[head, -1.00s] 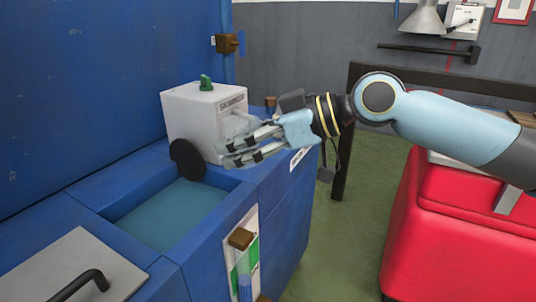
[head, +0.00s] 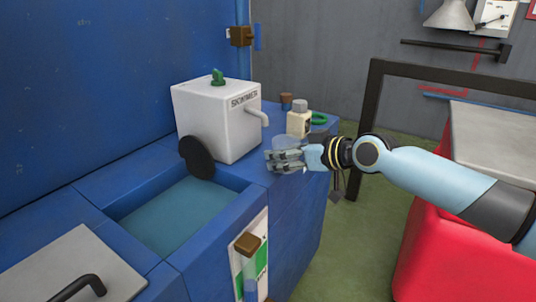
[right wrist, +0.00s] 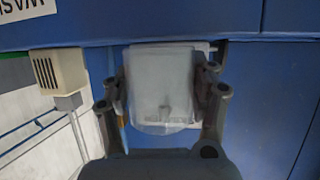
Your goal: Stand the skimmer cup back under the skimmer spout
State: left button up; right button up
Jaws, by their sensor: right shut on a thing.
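The skimmer (head: 208,125) is a white box with a green knob on top, standing on the blue housing beside the tank. Its spout (head: 259,115) sticks out on the right side and bends down. My right gripper (head: 285,160) is low and to the right of the spout, near the housing's front edge. It is shut on the pale, translucent skimmer cup (right wrist: 160,85), which shows between the fingers in the right wrist view. My left gripper is not in view.
A cream bottle with a grey cap (head: 299,122), a green ring (head: 319,118) and a brown-capped item (head: 286,101) stand behind the gripper. A black disc (head: 197,158) sits at the open tank (head: 175,215). A red cabinet (head: 430,255) is at the right.

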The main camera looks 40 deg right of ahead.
jog(key=w, duration=0.2)
jog(key=w+a, duration=0.1)
jog(key=w, duration=0.2)
jog(key=shift+w+a+b, duration=0.15)
jog(key=shift+w+b, duration=0.05)
jog(key=shift+b, duration=0.1)
jog(key=shift+f, duration=0.35)
jog(key=shift+s+r, duration=0.1)
jog(key=shift+s, duration=0.05)
jog(key=shift+f, duration=0.25)
jog(key=o, duration=1.1)
jog(key=shift+r, duration=0.15)
